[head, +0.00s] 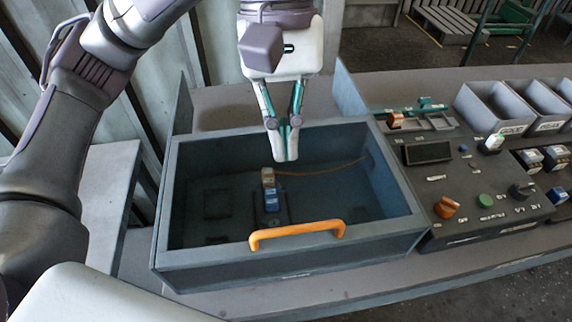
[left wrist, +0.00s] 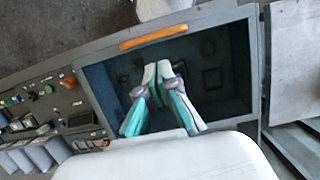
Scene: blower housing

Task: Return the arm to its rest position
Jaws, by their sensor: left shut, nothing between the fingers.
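My left gripper (head: 283,152) is shut and empty. In the head view it points down over the back part of the open housing box (head: 172,215), above its floor. In the left wrist view my left gripper (left wrist: 157,68) shows with its fingertips together over the dark inside of the box (left wrist: 97,97). My left arm comes in from the left and bends over the top. A small block, tan on top and blue below (head: 270,190), stands inside the box, below and in front of the fingertips. It is apart from them. My right gripper does not show.
An orange handle (head: 297,232) sits on the box's front edge and also shows in the left wrist view (left wrist: 153,37). An orange-brown wire (head: 325,171) runs inside the box. A control panel (head: 470,190) with knobs stands to the right, with grey bins (head: 495,108) behind it.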

